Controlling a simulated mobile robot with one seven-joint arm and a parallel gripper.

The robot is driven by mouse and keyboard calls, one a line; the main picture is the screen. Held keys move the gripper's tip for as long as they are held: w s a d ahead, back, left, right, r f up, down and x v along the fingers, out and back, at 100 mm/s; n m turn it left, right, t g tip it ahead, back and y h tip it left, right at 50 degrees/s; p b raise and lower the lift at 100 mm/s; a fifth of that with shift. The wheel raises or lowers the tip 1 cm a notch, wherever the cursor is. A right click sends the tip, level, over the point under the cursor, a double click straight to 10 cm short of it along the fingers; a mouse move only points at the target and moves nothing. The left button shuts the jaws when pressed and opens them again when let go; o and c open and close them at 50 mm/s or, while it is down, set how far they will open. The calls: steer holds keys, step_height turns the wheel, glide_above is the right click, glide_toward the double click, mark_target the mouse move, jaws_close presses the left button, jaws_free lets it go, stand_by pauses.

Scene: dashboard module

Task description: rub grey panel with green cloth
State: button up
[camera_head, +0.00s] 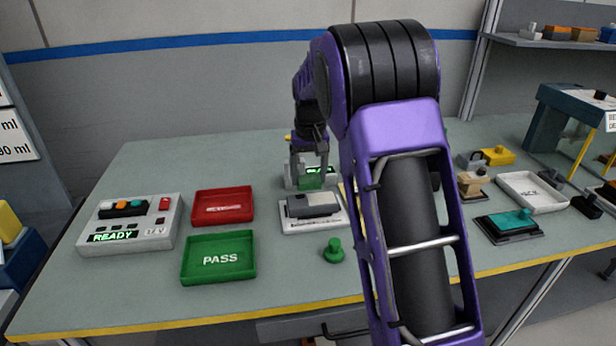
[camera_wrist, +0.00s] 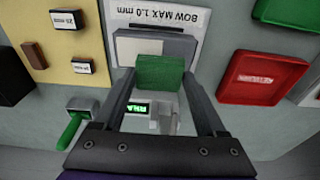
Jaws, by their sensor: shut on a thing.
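My gripper (camera_head: 309,162) points down at the far side of the grey panel (camera_head: 312,205). It is shut on the green cloth (camera_wrist: 160,72), which looks like a small block and also shows in the head view (camera_head: 309,183). The panel, in a lighter and a darker part, lies on a white plate (camera_head: 301,227) marked BOW MAX 1.0 mm. In the wrist view the cloth overlaps the near edge of the panel (camera_wrist: 135,46). I cannot tell whether they touch.
A small device with a lit green display (camera_wrist: 138,108) stands close behind my gripper. A red tray (camera_head: 223,192) and a green PASS tray (camera_head: 218,279) lie left of the panel. A green knob (camera_head: 334,252) stands in front. My arm hides the table right of the panel.

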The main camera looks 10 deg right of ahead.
steer(key=shift+r+p, duration=1.05)
steer(key=shift+r, duration=0.75)
